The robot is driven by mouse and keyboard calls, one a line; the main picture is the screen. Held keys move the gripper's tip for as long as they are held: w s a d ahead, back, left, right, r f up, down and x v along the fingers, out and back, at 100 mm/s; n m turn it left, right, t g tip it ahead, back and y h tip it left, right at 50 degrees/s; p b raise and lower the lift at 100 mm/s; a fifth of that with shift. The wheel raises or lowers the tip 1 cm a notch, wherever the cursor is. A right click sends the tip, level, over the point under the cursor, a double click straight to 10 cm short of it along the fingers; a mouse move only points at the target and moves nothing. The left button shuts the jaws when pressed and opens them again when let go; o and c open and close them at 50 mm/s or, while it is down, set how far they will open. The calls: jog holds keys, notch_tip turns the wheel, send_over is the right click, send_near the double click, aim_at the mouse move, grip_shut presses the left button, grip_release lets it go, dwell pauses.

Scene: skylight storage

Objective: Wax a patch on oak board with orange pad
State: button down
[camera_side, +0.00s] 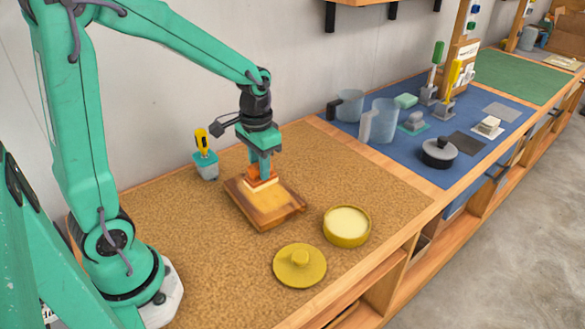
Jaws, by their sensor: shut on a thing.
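The oak board (275,211) lies on the cork-coloured bench top near the middle of the view. It is brown, with a paler patch on its upper face just below the pad. My gripper (264,170) points down over the board's back part and is shut on the orange pad (262,184). The pad is low at the board's surface and looks to be touching it, though the exact contact is hard to see. An open round yellow tin (347,225) with pale wax inside stands right of the board.
A grey holder with a yellow-handled tool (205,160) stands behind the board, to the left. On the blue mat to the right are clear jugs (380,121), a dark round lidded pot (438,153) and several small blocks and brushes. The cork surface at front left is clear.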

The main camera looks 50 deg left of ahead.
jog(key=a, duration=0.9)
jog(key=shift+a, duration=0.25)
jog(key=shift+w+f, duration=0.1)
jog(key=shift+f, duration=0.05)
jog(key=shift+f, duration=2.45)
jog(key=shift+a, duration=0.8)
jog(key=shift+f, duration=0.95)
dwell(1.2)
jog(key=shift+d, duration=0.1)
jog(key=shift+d, duration=1.55)
